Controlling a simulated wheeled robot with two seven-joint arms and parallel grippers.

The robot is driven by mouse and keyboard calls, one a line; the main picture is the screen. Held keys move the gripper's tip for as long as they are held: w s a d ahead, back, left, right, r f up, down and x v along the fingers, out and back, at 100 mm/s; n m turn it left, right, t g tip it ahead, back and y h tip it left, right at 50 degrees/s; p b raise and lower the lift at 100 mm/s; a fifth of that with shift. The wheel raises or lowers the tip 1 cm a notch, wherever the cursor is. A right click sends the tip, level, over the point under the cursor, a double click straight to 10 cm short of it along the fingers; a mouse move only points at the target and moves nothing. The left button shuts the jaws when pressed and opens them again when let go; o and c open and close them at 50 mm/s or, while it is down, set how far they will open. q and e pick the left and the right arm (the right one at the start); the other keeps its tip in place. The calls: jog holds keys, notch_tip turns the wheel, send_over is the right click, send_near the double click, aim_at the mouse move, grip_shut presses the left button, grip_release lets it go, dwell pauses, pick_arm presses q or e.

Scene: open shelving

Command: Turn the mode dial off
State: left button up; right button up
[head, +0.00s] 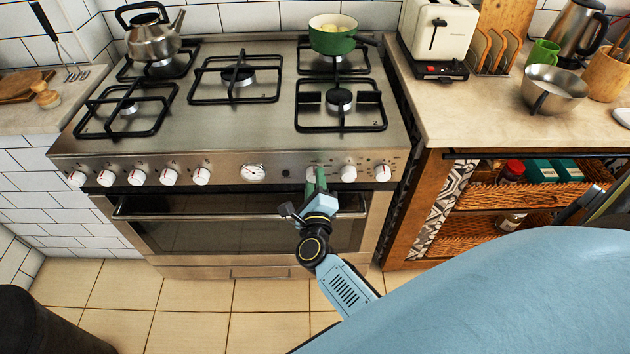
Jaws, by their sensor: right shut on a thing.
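A steel stove (200,150) has a row of white dials along its front panel. My right gripper (317,182) reaches up from the lower right to this panel. Its green fingers are shut on a white dial (310,171), right of the round gauge (253,173). The fingers cover most of this dial, so its pointer angle cannot be read. Two more white dials stand to its right, the nearer (348,173) and the farther (383,172). Several others line the left part of the panel. The dial labels are too small to read. My left gripper is not in view.
The oven door handle (180,213) runs just below the dials, near my right gripper. A green pot (331,40) and a steel kettle (152,38) stand on the stove top. The counter (455,115) at right holds a toaster (438,35) and a metal bowl (553,90).

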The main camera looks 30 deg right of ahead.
dwell(0.3)
jog(key=o, duration=1)
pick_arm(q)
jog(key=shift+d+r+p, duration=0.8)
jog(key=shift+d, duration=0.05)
pick_arm(e)
jog(key=v, duration=1.3)
jog(key=shift+s, duration=0.2)
jog(key=shift+a, duration=0.1)
